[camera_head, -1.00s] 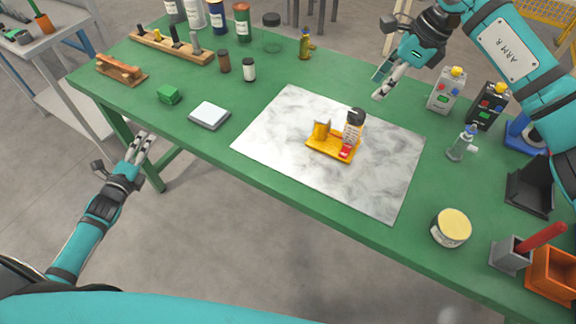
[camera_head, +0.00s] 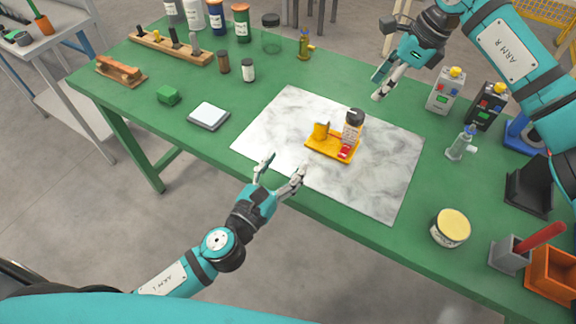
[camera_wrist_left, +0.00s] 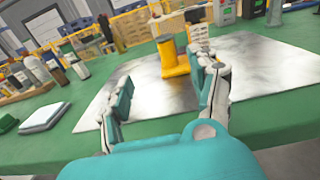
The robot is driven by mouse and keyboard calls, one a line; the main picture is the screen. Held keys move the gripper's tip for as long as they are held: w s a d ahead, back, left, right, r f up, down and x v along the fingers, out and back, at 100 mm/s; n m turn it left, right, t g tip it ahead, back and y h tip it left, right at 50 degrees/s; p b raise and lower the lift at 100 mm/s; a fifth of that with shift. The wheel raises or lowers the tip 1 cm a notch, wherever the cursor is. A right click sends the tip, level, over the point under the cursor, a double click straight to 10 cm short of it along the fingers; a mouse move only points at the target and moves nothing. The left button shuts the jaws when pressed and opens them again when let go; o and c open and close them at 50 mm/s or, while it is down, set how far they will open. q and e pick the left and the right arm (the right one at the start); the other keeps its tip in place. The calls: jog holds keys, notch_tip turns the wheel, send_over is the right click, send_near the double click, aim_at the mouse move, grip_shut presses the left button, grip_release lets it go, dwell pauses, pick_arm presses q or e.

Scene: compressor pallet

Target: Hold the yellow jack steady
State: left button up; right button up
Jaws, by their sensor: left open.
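The yellow jack (camera_head: 320,144) sits on the white marble mat, with a flat yellow base and a raised part at its left. A white bottle with a dark cap (camera_head: 354,127) stands at its right side, and a small red piece (camera_head: 345,153) shows at the front. My left gripper (camera_head: 284,167) is open and empty over the mat's near left edge, apart from the jack and to its lower left. In the left wrist view the jack (camera_wrist_left: 173,62) shows ahead, beyond the open fingers. My right gripper (camera_head: 377,86) has its fingers apart, beyond the mat's far side.
A grey scale (camera_head: 208,116) and a green block (camera_head: 168,95) lie left of the marble mat (camera_head: 383,190). A yellow-lidded tub (camera_head: 451,227) stands to its right. Bottles and a wooden rack (camera_head: 172,48) line the back of the green table.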

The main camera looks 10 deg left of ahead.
aim_at(319, 124)
pick_arm(q)
jog(key=shift+s+d+r, duration=0.15)
jog(key=shift+d+r, duration=0.1)
jog(key=shift+d, duration=0.2)
jog(key=shift+w+d+r, duration=0.1)
jog(key=shift+w+d, duration=0.05)
jog(key=shift+w, duration=0.05)
jog(key=x, duration=1.7)
jog(key=shift+s, duration=0.1)
grip_shut()
